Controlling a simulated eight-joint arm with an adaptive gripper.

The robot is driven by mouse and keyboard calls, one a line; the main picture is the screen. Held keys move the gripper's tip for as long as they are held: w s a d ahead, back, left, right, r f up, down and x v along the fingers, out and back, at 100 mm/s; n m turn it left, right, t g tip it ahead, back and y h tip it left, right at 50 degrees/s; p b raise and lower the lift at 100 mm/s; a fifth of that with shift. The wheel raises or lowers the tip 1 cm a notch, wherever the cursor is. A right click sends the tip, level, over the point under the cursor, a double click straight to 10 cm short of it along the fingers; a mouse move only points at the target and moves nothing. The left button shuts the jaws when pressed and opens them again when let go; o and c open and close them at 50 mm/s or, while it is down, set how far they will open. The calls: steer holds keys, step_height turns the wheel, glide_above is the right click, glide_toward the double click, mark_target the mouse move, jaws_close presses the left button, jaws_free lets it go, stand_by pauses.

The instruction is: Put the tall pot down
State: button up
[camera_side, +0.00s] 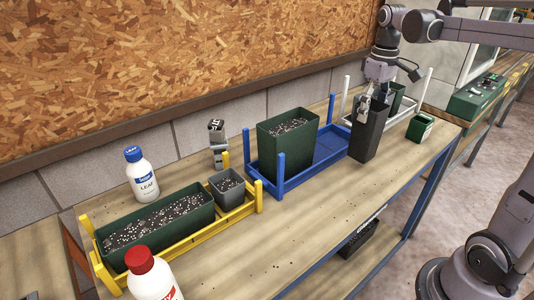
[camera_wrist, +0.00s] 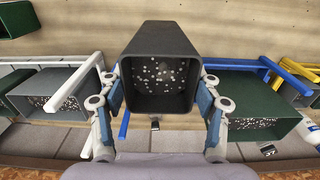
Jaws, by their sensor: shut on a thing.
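The tall pot (camera_side: 369,135) is dark grey, square and upright at the right end of the blue rack (camera_side: 318,149). My gripper (camera_side: 364,107) is shut on its upper part. In the wrist view the tall pot (camera_wrist: 160,45) sits between the two fingers of my gripper (camera_wrist: 160,100), and its open mouth shows dark soil with white specks. Its base is close to the bench top; I cannot tell whether it touches. The blue rack's right part is bare, and a big green pot of soil (camera_side: 287,142) stands in its left part.
A white rack (camera_side: 347,98) with a green pot (camera_side: 397,98) is behind the tall pot. A small green pot (camera_side: 420,127) stands to its right. A yellow rack (camera_side: 259,194), bottles (camera_side: 142,176) and soil pots are at left. The bench front is mostly clear.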

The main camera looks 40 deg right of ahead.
mark_target(368, 123)
steer(key=shift+w+f, duration=0.1)
steer(key=shift+f, duration=2.15)
steer(key=o, duration=1.7)
